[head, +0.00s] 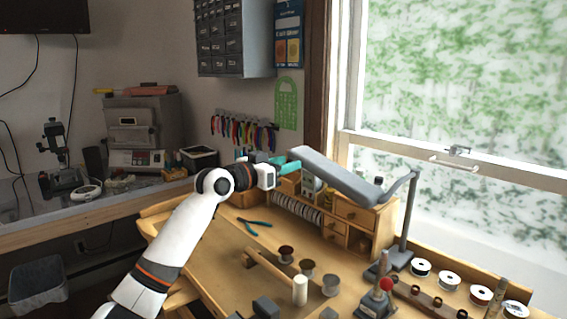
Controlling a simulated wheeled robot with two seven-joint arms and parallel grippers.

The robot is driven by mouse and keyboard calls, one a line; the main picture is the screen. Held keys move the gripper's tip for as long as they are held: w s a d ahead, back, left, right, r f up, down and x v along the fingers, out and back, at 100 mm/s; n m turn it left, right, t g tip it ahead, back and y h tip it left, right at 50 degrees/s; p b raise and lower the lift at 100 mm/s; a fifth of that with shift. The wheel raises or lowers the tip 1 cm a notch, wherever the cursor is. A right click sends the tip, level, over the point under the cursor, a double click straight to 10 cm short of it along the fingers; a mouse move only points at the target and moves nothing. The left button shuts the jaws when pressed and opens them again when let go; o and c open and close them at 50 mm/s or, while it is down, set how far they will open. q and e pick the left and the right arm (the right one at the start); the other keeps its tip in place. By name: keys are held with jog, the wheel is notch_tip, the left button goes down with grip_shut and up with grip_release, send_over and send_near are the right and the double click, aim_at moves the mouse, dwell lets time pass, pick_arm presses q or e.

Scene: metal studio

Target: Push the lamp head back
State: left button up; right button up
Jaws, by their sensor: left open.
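The lamp head (338,177) is a long grey bar that slopes down from its left end toward the right, above the wooden drawer unit. It joins a grey lamp post (407,222) whose foot stands on the bench at the right. My left gripper (284,163) has teal fingers and is at the left end of the lamp head. It is open, with nothing seen between the fingers. I cannot tell whether a finger touches the lamp head. My right gripper is not in view.
The drawer unit (352,213) stands under the lamp head. A row of wire spools (449,280) lies by the window at right.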

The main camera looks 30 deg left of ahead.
pick_arm(q)
grip_shut()
jog(key=shift+w+a, duration=0.1)
